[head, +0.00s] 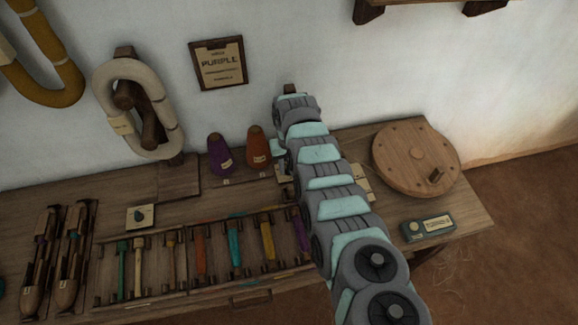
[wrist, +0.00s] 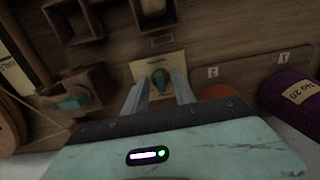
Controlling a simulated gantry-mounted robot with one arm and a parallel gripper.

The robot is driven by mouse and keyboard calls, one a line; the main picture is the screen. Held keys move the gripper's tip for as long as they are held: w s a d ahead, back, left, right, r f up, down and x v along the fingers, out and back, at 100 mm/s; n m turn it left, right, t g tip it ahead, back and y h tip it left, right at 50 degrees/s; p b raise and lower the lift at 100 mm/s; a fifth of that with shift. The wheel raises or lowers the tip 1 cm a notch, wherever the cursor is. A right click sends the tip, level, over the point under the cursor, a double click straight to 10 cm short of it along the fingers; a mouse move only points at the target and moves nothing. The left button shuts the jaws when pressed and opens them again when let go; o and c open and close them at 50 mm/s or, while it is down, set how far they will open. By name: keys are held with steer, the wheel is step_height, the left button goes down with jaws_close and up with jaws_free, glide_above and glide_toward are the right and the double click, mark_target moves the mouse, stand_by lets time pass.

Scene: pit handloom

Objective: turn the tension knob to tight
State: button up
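A dark knob (wrist: 160,79) on a pale square plate (wrist: 141,67) shows in the wrist view, on the wooden bench. My gripper (wrist: 161,82) is open, with one finger on each side of this knob. I cannot tell whether the fingers touch it. A similar small dark knob (head: 140,215) on a pale plate sits farther left on the bench. I cannot read either plate, so which one is the tension knob is not clear.
An orange cone (head: 258,148) and a purple cone (head: 219,156) stand close beside my gripper. A round wooden disc (head: 416,158) and a grey labelled box (head: 427,227) lie to the right. Trays of coloured tools (head: 205,255) fill the bench front.

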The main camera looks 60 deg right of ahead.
steer(key=shift+c, duration=0.4)
jaws_close()
steer(key=shift+m, duration=0.4)
steer(key=shift+w+m+p, duration=0.1)
steer(key=shift+m+p, duration=0.45)
steer(key=shift+m, duration=0.05)
steer(key=m, duration=0.3)
steer(key=m+b, duration=0.2)
steer(key=m, duration=0.2)
steer(key=shift+w+a+f, duration=0.1)
steer(key=shift+f, duration=0.05)
steer(key=shift+m+b, duration=1)
steer(key=shift+m, duration=0.5)
